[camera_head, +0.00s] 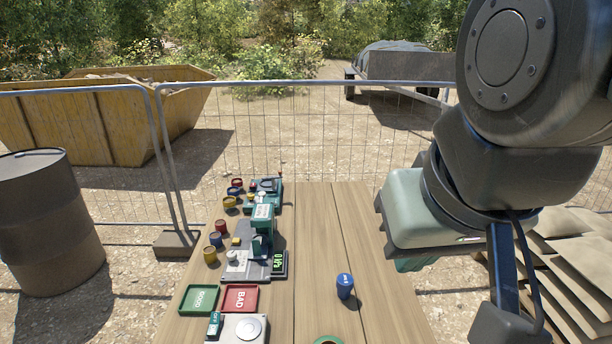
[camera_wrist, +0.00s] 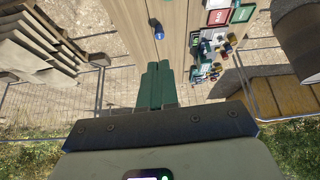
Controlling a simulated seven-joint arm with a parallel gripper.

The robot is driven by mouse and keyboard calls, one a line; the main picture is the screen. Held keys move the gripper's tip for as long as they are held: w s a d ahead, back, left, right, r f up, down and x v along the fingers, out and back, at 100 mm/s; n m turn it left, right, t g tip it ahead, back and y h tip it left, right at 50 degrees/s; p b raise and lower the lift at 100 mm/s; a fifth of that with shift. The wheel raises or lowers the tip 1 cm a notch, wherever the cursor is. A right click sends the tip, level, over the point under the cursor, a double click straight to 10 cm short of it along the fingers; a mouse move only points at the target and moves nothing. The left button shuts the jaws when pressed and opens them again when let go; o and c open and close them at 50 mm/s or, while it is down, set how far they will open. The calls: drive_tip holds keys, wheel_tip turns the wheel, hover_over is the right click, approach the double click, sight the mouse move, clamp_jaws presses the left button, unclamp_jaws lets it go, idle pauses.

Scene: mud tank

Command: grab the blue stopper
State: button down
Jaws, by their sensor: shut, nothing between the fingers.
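A small blue stopper (camera_head: 345,286) stands upright on the wooden table, right of the trays, with a pale mark on its top. It also shows in the wrist view (camera_wrist: 158,33), beyond my fingertips. My gripper (camera_head: 416,264) is held above the table's right edge, to the right of the stopper and apart from it. In the wrist view its two green fingers (camera_wrist: 158,66) lie together, shut and empty. In the head view the fingers are mostly hidden behind the gripper's body.
A green GOOD tray (camera_head: 198,300) and a red BAD tray (camera_head: 240,298) lie left of the stopper. A gauge stand (camera_head: 262,240) and several small coloured pots stand behind them. A green ring (camera_head: 328,341) lies at the front edge. The table around the stopper is clear.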

idle(0.3)
drive_tip(key=shift+c, duration=1.9)
unclamp_jaws()
